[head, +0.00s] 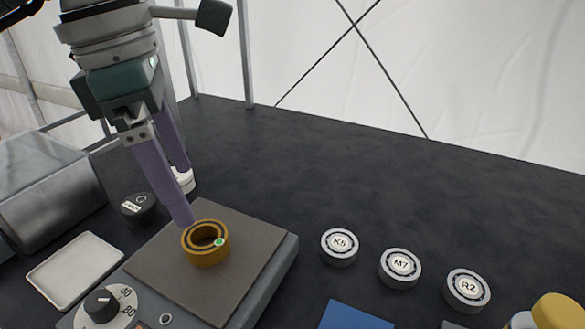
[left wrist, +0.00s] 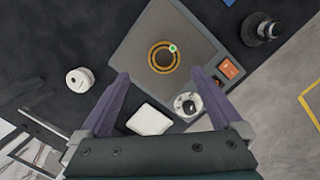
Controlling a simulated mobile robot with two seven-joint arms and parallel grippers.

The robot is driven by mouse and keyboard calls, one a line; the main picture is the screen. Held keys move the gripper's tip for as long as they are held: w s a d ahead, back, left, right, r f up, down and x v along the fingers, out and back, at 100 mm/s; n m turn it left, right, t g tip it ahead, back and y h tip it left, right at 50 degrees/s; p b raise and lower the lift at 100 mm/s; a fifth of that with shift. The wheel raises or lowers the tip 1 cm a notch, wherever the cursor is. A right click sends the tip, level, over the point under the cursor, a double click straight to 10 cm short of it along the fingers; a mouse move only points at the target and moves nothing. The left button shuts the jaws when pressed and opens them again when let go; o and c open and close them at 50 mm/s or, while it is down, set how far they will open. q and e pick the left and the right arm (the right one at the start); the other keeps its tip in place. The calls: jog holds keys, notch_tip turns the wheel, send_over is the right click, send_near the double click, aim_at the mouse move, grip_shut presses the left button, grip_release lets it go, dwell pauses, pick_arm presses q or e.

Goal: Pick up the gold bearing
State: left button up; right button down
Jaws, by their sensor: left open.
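The gold bearing (head: 207,257) is a ring with a green dot on its rim. It lies flat on the brown-grey top plate (head: 165,262) of a heater-like device with a dial. My left gripper (head: 186,196) hangs over the plate's back left edge with its purple fingers spread. In the head view one fingertip overlaps the bearing's back left rim; I cannot tell if it touches. In the left wrist view the bearing (left wrist: 163,71) shows just beyond the two spread fingertips, between their lines, with nothing in the jaws. My right gripper is not in view.
Three silver bearings marked K5 (head: 339,257), M7 (head: 400,276) and R2 (head: 466,299) stand on the dark table at right. A white tray (head: 75,268) and dial (head: 105,315) lie at front left. A black disc (head: 138,216) sits behind the tray. The back table is clear.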

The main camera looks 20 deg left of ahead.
aim_at(200, 227)
pick_arm(q)
jog(key=shift+d+f, duration=0.15)
jog(key=shift+f, duration=0.45)
jog(key=shift+d+f, duration=0.15)
jog(key=shift+f, duration=0.4)
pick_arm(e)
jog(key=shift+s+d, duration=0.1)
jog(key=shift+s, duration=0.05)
pick_arm(q)
jog(key=f, duration=0.5)
jog(key=shift+d+f, duration=0.25)
jog(key=shift+f, duration=0.1)
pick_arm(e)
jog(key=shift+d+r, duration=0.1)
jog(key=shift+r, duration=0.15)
pick_arm(q)
jog(key=c, duration=1.4)
jog(key=shift+r, duration=0.1)
